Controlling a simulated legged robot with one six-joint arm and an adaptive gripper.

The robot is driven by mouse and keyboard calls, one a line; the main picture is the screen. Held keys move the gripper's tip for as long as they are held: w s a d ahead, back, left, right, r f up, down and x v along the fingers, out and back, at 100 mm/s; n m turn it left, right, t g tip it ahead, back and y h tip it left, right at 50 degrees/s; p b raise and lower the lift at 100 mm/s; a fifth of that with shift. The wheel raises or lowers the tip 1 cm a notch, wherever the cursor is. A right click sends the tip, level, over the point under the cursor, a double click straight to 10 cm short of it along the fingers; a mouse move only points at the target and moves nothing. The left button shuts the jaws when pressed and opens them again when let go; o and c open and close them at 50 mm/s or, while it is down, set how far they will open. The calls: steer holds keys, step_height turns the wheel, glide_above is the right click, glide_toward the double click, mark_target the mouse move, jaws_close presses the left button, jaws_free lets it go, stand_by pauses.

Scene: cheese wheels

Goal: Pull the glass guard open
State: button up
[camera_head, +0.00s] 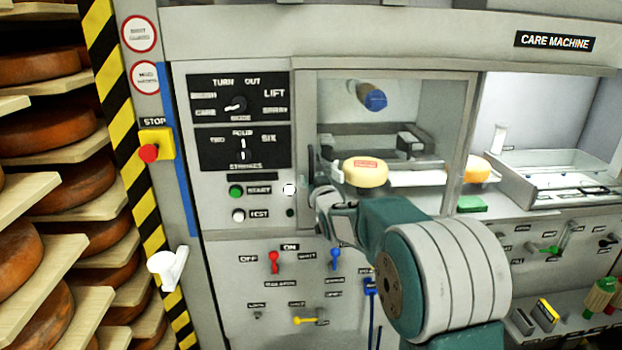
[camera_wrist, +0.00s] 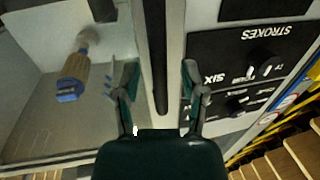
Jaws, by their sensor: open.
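The glass guard (camera_head: 440,120) is a clear pane in a grey metal frame on the front of the care machine, and it looks closed. A dark vertical bar handle (camera_wrist: 158,50) runs along the frame edge; it also shows at the guard's left side in the head view (camera_head: 310,160). My gripper (camera_wrist: 160,82) is open, with one finger on each side of the handle and a visible gap to each. In the head view my gripper (camera_head: 325,196) is at the guard's lower left, with its tips partly hidden by my arm.
Behind the glass are a pale cheese wheel (camera_head: 365,173) and a blue-ended brush (camera_head: 373,97). The control panel (camera_head: 240,150) with knobs and buttons is left of the guard. Shelves of cheese wheels (camera_head: 60,190) stand at far left. A tray (camera_head: 555,165) is at the right.

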steer(key=shift+w+a, duration=0.15)
steer(key=shift+w, duration=0.5)
jaws_close()
